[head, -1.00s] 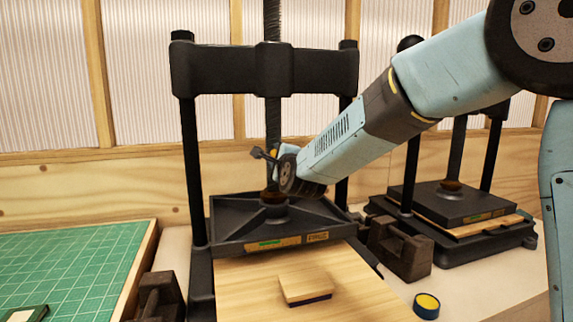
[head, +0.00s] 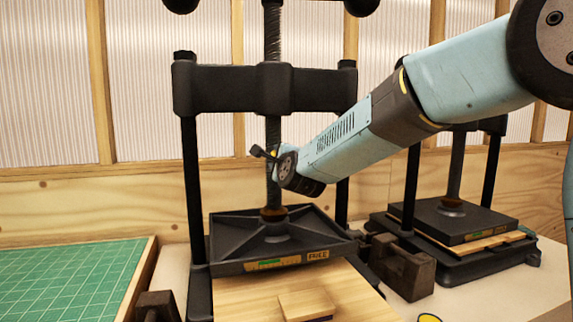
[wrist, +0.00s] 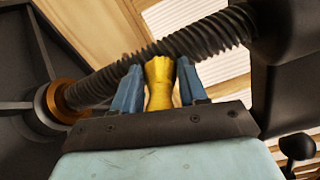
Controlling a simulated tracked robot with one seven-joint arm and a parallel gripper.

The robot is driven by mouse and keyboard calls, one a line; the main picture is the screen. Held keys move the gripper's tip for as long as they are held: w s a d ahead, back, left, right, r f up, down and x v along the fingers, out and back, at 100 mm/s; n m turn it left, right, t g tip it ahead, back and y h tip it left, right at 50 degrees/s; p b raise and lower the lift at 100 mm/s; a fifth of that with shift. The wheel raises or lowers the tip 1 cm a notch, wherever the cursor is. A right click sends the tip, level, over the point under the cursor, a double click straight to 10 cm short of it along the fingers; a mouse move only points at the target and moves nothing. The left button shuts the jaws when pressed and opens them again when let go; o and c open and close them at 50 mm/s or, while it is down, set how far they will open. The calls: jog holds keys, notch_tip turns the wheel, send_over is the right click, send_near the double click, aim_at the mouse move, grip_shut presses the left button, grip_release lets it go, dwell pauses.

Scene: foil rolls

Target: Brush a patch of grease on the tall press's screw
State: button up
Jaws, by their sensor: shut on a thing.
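The tall press (head: 225,90) stands at the middle of the head view, with its dark threaded screw (head: 273,130) running down through the crossbeam to the plate. My gripper (head: 271,153) is at the screw, between crossbeam and plate. In the wrist view its blue fingers (wrist: 160,90) are shut on a yellow handle (wrist: 159,85), likely the brush's. The handle's far end meets the screw (wrist: 205,38) in the picture; I cannot tell whether they touch. The bristles and any grease patch cannot be made out.
A shorter press (head: 465,215) stands at the right, with dark iron blocks (head: 403,265) between the presses. A green mat (head: 70,285) lies at the left. A wooden block (head: 303,304) lies on the board before the tall press. A yellow-topped round tin (head: 429,318) is at the bottom edge.

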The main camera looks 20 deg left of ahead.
aim_at(275, 137)
jog(key=shift+r, duration=2.65)
jog(key=shift+f, duration=6.2)
jog(key=shift+r, duration=6.25)
notch_tip(275, 137, down, 10)
jog(key=shift+r, duration=0.2)
